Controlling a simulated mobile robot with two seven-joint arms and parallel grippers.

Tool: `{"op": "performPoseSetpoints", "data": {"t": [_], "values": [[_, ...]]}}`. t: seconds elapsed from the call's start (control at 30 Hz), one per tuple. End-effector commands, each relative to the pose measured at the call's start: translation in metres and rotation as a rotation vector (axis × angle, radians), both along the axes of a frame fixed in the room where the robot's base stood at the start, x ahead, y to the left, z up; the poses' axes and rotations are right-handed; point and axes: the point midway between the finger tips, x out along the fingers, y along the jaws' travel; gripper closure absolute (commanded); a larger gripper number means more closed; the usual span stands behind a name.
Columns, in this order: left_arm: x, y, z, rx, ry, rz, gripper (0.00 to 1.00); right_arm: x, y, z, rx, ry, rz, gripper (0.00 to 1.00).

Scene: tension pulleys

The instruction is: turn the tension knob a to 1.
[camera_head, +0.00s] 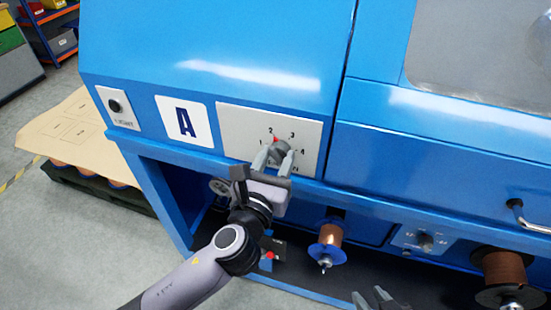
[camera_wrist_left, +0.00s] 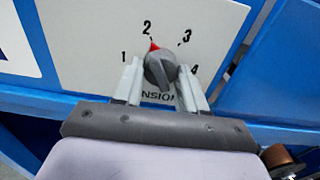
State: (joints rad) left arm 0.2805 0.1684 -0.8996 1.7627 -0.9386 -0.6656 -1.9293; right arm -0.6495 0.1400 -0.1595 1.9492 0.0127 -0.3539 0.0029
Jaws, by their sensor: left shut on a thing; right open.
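The tension knob A (camera_head: 279,148) is a grey dial with a red pointer on a white plate (camera_head: 232,128) beside the "A" label (camera_head: 184,121). In the left wrist view the knob (camera_wrist_left: 160,70) has its red pointer close to the 2, with 1 to the left and 3 and 4 to the right. My left gripper (camera_head: 273,155) is shut on the knob, one finger on each side; it also shows in the left wrist view (camera_wrist_left: 159,88). My right gripper (camera_head: 378,300) is open at the bottom edge of the head view, away from the knob.
A small black knob (camera_head: 114,106) sits on a plate left of the "A". Copper wire spools (camera_head: 331,235) and (camera_head: 505,268) stick out below the blue panel. Another small knob plate (camera_head: 424,240) lies between them. A door handle (camera_head: 522,217) is at far right.

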Motion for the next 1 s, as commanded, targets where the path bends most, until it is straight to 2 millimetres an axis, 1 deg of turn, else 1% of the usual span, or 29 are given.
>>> {"op": "performPoseSetpoints", "data": {"t": [0.27, 1.0], "values": [[-0.0001, -0.0004, 0.0001, -0.125, 0.041, 0.000, 0.90, 0.0000, 0.0000, 0.0010, 0.000, 0.000, 0.000, 0.57], [-0.0003, -0.0012, -0.0001, -0.755, 0.246, 0.003, 0.90, 0.0000, -0.0001, -0.0016, 0.001, 0.000, -0.001, 0.57]]}}
